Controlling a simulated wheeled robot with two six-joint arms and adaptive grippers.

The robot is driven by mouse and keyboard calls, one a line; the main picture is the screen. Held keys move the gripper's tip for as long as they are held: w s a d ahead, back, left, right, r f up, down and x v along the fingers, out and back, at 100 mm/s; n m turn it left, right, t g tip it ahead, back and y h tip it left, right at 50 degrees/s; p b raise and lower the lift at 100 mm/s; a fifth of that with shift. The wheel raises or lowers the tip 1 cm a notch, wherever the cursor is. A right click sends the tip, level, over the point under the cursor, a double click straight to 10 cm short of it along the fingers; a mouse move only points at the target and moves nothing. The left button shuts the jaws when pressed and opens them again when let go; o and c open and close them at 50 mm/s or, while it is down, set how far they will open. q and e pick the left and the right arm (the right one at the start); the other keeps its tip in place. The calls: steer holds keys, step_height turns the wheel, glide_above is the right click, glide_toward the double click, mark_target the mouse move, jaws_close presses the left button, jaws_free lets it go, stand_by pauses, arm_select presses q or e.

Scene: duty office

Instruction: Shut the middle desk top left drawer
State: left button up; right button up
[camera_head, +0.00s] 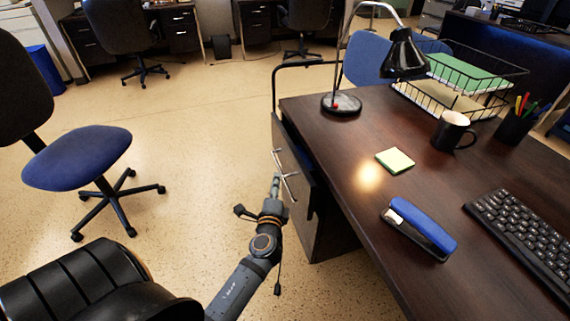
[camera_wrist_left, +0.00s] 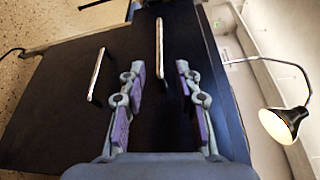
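The desk (camera_head: 345,185) has a dark wood top and drawers at its left end. The top left drawer (camera_head: 292,150) stands out from the desk body in the head view; how far is hard to tell. Its metal bar handle (camera_head: 286,176) also shows in the left wrist view (camera_wrist_left: 159,48). My left gripper (camera_head: 276,184) is at the drawer front, close to the handle. In the left wrist view its fingers (camera_wrist_left: 160,100) are apart, with the top handle ahead between them and nothing held. Contact with the drawer cannot be told. My right gripper is out of view.
A lower drawer handle (camera_wrist_left: 97,75) shows left of the top one in the wrist view. A lamp (camera_head: 342,103), stapler (camera_head: 420,228), notepad (camera_head: 395,160), mug (camera_head: 453,131) and keyboard (camera_head: 525,228) are on the desktop. A blue chair (camera_head: 78,157) stands left; floor between is clear.

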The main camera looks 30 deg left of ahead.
mark_target(278, 164)
arm_select(q)
steer(key=x, duration=0.9)
steer(key=shift+w+a, duration=0.1)
steer(key=shift+w, duration=0.05)
steer(key=shift+w+a+f, duration=0.1)
steer(key=shift+w+a, duration=0.05)
steer(key=shift+w, duration=0.15)
steer(key=c, duration=0.6)
jaws_close()
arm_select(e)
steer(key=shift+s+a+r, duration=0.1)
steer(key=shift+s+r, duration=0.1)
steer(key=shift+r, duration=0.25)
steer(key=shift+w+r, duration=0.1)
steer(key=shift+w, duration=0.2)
